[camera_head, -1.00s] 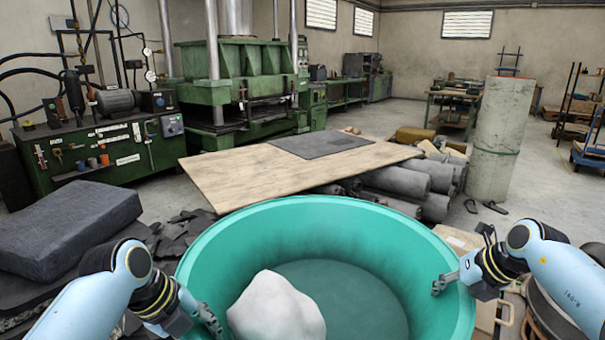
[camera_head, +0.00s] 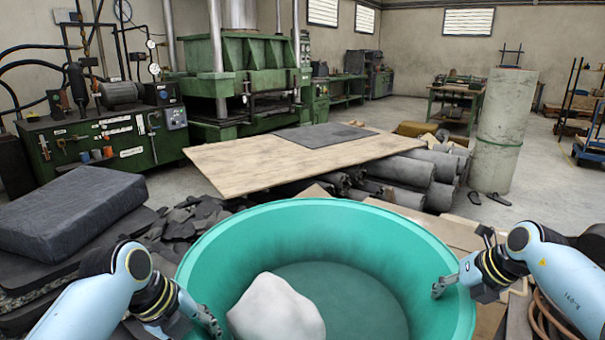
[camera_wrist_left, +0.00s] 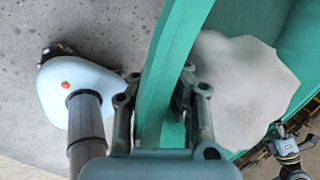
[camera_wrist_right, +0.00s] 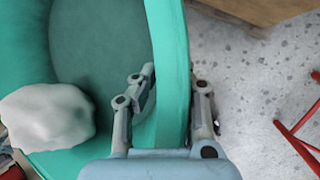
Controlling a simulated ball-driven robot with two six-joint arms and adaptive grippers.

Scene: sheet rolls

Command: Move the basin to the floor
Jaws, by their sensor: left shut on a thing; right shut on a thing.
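The teal basin (camera_head: 330,218) is large and round and fills the lower middle of the head view, held between my two arms. A whitish lump (camera_head: 277,308) lies inside it on the left. My left gripper (camera_head: 212,325) is shut on the basin's left rim; in the left wrist view its fingers (camera_wrist_left: 163,95) straddle the wall. My right gripper (camera_head: 440,287) is shut on the right rim; in the right wrist view its fingers (camera_wrist_right: 176,92) sit either side of the wall. The basin's near side is cut off by the head view's lower edge. Speckled grey floor (camera_wrist_right: 250,80) shows below in the right wrist view.
A wooden board (camera_head: 270,165) with a dark sheet lies over grey rolls (camera_head: 425,170) ahead. A dark block (camera_head: 70,210) stands on a stack at left. A pale upright roll (camera_head: 503,125) stands at right. Bare floor lies beyond the rolls.

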